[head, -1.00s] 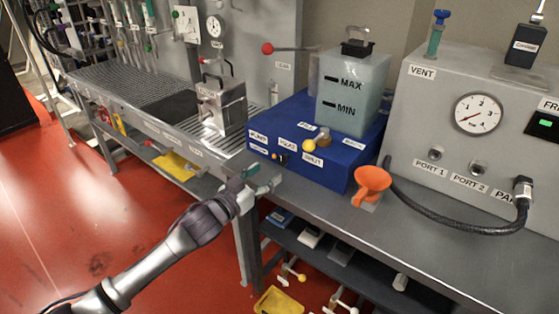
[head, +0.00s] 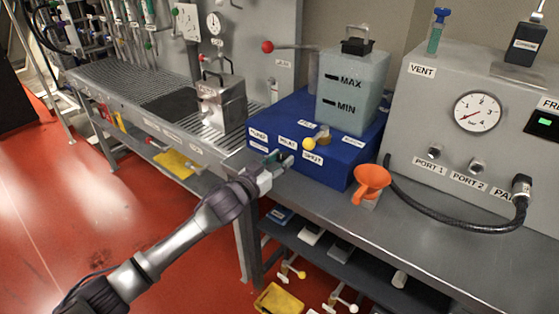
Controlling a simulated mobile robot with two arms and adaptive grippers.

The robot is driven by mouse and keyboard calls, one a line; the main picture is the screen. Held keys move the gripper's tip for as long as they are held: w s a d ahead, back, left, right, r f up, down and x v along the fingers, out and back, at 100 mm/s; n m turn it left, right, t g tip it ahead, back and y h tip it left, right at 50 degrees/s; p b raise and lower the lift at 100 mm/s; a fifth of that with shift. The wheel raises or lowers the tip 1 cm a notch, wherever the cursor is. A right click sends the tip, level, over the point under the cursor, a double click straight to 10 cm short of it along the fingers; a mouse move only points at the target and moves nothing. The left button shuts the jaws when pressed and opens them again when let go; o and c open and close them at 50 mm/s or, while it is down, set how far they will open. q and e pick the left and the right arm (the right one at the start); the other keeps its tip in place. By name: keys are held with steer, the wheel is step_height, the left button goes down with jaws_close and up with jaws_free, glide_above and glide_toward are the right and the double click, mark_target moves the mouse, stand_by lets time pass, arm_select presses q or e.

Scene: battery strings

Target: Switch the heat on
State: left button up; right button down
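The blue base unit (head: 345,178) stands on the grey bench with small white labels on its front. The writing on the labels is too small to read surely. A yellow-knobbed valve lever (head: 310,143) sticks out of its front, right of my gripper. My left gripper (head: 279,160) is at the lower left of this front face, just below the labels. Its two fingers look spread, with a gap between them, and nothing shows in its grip. The small dark control on this part of the front is hidden by the fingers. My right gripper is not in view.
A translucent tank (head: 352,92) with MAX and MIN marks stands on the blue unit. A metal box (head: 222,105) stands on the left-hand bench.

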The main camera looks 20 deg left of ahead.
arm_select(q)
steer(key=c, duration=0.3)
steer(key=shift+c, duration=0.2)
steer(key=m+p, duration=0.1)
steer(key=m, duration=0.2)
steer(key=shift+m, duration=0.4)
steer(key=m, duration=0.3)
steer(key=shift+m+p, duration=0.3)
steer(key=shift+p, duration=0.05)
steer(key=shift+m, duration=2.3)
steer(key=o, duration=1.2)
steer(key=shift+c, duration=0.2)
